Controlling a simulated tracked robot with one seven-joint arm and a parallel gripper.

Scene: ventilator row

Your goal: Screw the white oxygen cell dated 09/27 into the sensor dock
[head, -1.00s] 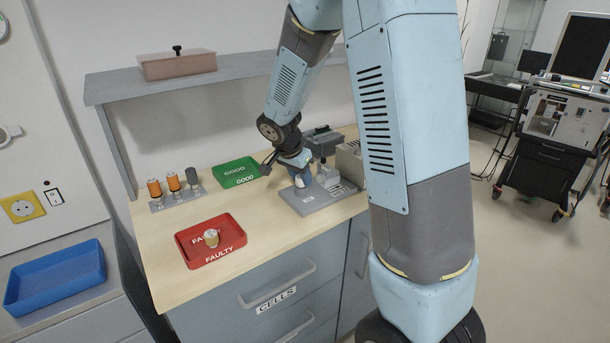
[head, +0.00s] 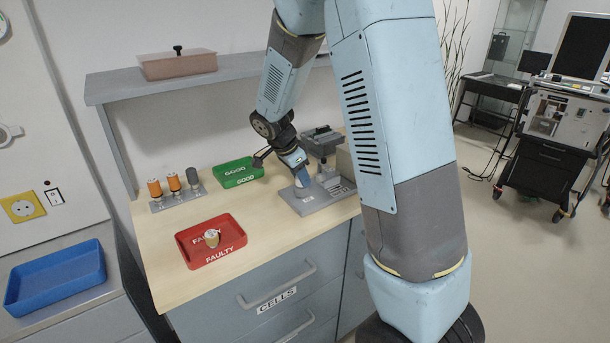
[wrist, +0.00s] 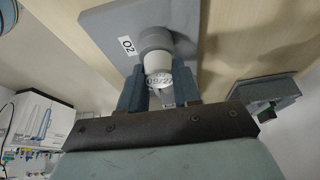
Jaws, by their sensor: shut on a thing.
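The white oxygen cell (wrist: 160,66) is between my gripper's two fingers in the wrist view, and its printed date reads 09/27. My gripper (wrist: 160,90) is shut on it. The cell's far end meets a grey round socket (wrist: 155,38) on the dock; how deep it sits in the thread I cannot tell. The sensor dock (head: 312,204) is a grey plate on the bench in the head view, with a label "O2" (wrist: 127,45) beside the socket in the wrist view. My gripper (head: 303,182) points down over the dock, and hides the cell there.
A green GOOD tray (head: 228,183) lies behind. A rack (head: 163,206) holds two orange-topped items and a grey one at left. A shelf (head: 115,92) overhangs the back.

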